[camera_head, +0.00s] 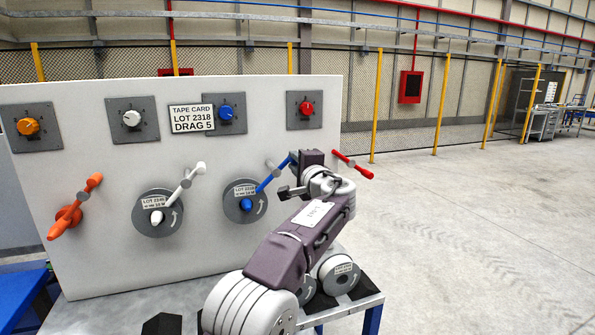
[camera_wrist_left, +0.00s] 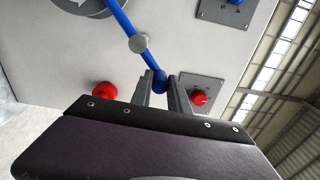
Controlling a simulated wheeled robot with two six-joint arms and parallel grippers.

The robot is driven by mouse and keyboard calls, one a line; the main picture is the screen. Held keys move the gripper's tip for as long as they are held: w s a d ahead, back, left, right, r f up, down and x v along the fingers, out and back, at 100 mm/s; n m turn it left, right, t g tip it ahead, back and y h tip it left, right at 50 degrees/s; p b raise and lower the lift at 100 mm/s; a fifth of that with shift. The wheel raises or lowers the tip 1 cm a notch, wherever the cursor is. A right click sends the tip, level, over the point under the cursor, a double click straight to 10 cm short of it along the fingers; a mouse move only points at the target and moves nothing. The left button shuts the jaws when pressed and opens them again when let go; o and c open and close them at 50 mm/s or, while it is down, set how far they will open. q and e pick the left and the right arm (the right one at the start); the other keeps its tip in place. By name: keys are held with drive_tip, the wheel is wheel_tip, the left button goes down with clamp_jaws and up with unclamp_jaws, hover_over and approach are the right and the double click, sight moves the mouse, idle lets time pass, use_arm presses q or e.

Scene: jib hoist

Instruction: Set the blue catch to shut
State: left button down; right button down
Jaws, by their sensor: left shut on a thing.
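The blue catch (camera_head: 266,182) is a blue lever with a grey collar, on a round grey labelled disc (camera_head: 259,208) on the upright white panel. It slants up and to the right from its pivot. My left gripper (camera_head: 291,177) is at the lever's upper end. The gripper partly hides the lever's end in the head view. My right gripper is not in view.
A white lever (camera_head: 186,183) and an orange lever (camera_head: 75,207) are left of the blue one; a red lever (camera_head: 352,165) is at the right. Several knobs and a text card (camera_head: 192,118) line the panel's top (camera_head: 260,85). The floor to the right is clear.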

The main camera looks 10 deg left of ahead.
use_arm(q)
drive_tip(key=shift+s+a+r+n, duration=0.1)
drive_tip(key=shift+r+n, duration=0.1)
drive_tip(key=shift+n, duration=0.2)
drive_tip(key=c, duration=1.3)
unclamp_jaws()
drive_tip(key=shift+o, duration=0.2)
drive_tip(key=shift+s+f+b, duration=0.15)
drive_tip(key=shift+s+b, duration=0.05)
drive_tip(key=shift+b, duration=0.2)
drive_tip(key=b+v, duration=0.2)
drive_tip(key=v, duration=0.6)
drive_tip(key=shift+s+d+b, duration=0.2)
drive_tip(key=shift+d+b, duration=0.1)
